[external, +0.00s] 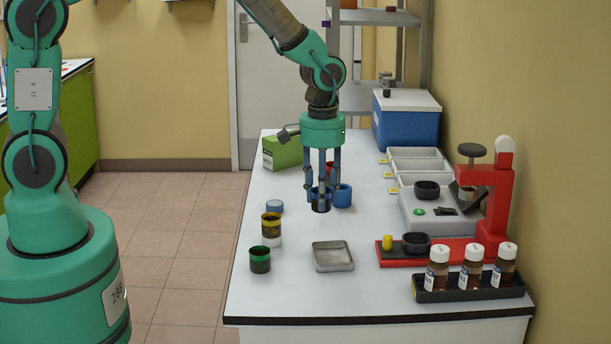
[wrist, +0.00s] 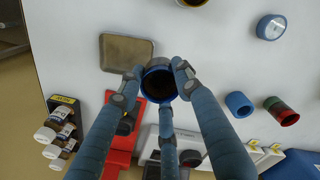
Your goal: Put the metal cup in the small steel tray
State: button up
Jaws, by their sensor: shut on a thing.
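The metal cup (external: 320,204) is dark, with a blue rim, and is upright between the fingers of my gripper (external: 322,192). In the wrist view the cup (wrist: 158,85) shows its dark open mouth, with the fingers of my gripper (wrist: 155,80) closed around it. I cannot tell whether its base is clear of the table. The small steel tray (external: 333,257) lies empty on the white table, in front of the cup in the external view. In the wrist view the tray (wrist: 125,52) is just up and left of the cup, apart from it.
A blue cup (external: 343,196) stands close behind the held cup. A red stand (external: 492,205) and a bottle rack (external: 468,289) are at right.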

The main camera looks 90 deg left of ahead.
jog(key=r+n, duration=0.1)
jog(key=n, duration=0.1)
send_over(333, 261)
jog(key=shift+a+f+b, duration=0.1)
jog(key=shift+f+b, duration=0.25)
jog(key=shift+f, duration=2.75)
jog(key=shift+f, duration=1.9)
jog(key=shift+f+b, duration=0.15)
jog(key=shift+b, duration=0.15)
jog(key=o, duration=0.9)
